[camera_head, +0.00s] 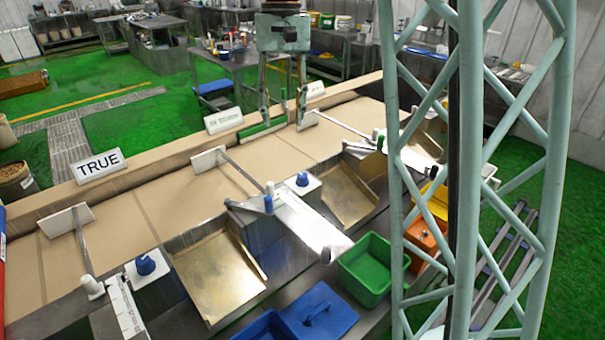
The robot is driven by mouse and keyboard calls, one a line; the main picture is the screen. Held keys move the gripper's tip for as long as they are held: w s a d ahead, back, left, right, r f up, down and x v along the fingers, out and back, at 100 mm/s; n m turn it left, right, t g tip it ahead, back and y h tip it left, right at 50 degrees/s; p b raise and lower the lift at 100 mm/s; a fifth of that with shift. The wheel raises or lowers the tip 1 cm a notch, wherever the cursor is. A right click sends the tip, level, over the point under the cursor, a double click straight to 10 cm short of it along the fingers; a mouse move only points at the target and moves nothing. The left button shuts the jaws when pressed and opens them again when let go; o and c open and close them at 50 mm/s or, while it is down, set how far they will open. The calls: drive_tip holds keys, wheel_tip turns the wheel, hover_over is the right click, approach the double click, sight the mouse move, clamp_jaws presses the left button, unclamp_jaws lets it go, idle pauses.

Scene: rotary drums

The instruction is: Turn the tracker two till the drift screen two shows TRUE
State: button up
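The left screen (100,165) reads TRUE. The middle screen (223,120) and the far screen (312,90) have text too small to read. I cannot tell which knob or screen carries number two.
A teal lattice (470,170) blocks the right side. Metal trays (218,275) and (342,192) lie along the belt's near side. A green bin (368,268), a blue bin (318,312) and an orange bin (425,238) stand in front. A green bar (262,130) lies by the middle screen.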

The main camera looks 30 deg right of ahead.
drive_tip(key=w+d+f+m+g+p, duration=0.1)
drive_tip(key=w+d+f+p, duration=0.2)
drive_tip(key=w+d+f, duration=0.6)
drive_tip(key=m+g+y+p, duration=0.1)
drive_tip(key=m+y+p, duration=0.1)
drive_tip(key=p, duration=0.1)
approach(303, 175)
wheel_tip(303, 175, up, 3)
drive_tip(key=w, duration=0.2)
drive_tip(key=shift+s+d+r, duration=0.1)
drive_tip(key=shift+d+r, duration=0.05)
drive_tip(key=shift+d, duration=0.15)
drive_tip(key=shift+s, duration=0.1)
drive_tip(key=shift+s+p+x, duration=0.1)
drive_tip(key=shift+p+x, duration=0.4)
drive_tip(key=shift+x, duration=2.95)
drive_tip(key=shift+s+p+x, duration=0.15)
drive_tip(key=shift+p+x, duration=0.3)
drive_tip(key=shift+x, duration=2.95)
drive_tip(key=shift+d, duration=0.1)
drive_tip(key=c, duration=0.8)
drive_tip(key=shift+c, duration=0.4)
